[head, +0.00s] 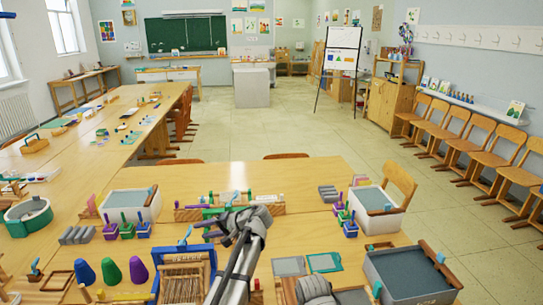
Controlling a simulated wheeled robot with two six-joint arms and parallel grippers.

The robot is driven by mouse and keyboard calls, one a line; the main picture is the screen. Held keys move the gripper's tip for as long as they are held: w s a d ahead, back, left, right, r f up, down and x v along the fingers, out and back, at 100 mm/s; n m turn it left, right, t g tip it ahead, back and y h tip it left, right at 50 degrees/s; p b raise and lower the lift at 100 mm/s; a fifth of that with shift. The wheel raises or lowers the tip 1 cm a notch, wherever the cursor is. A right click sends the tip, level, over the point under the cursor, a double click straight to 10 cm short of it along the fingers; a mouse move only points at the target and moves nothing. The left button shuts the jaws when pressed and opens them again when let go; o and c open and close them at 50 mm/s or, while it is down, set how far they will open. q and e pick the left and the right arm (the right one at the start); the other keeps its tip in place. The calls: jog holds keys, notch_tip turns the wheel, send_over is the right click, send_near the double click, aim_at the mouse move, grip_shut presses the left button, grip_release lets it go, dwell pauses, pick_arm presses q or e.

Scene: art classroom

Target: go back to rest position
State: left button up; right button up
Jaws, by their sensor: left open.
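My left arm reaches up from the bottom middle of the head view over the near table. Its dark grey gripper (229,220) is over the table's middle, close to a wooden rack with green and purple pieces (213,209). The gripper is open and I see nothing held in it. The fingertips are small and partly lost against the things behind them. A grey rounded part of my right arm shows at the bottom edge; my right gripper does not show.
The near table (290,225) is crowded: a blue-framed loom (185,272), coloured cones (112,271), grey trays (415,275) (378,209) and a round green tub (28,216). A long table (120,130) runs along the left. Chairs (480,150) line the right wall. The middle floor (290,125) is clear.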

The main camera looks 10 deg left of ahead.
pick_arm(q)
jog(key=s+d+f+m+g+h, duration=0.1)
jog(key=s+d+f+h, duration=0.2)
jog(key=s+d, duration=0.5)
jog(key=s+d+f+m+h+p, duration=0.1)
jog(key=s+d+f+h, duration=0.2)
jog(key=s+d, duration=0.5)
jog(key=s+d+f+m+g+h+p, duration=0.1)
jog(key=s+d+f+h, duration=0.2)
jog(key=s+d+h, duration=0.2)
jog(key=s+d, duration=0.3)
jog(key=s, duration=0.3)
jog(key=shift+s+m+g, duration=0.3)
jog(key=shift+s, duration=0.1)
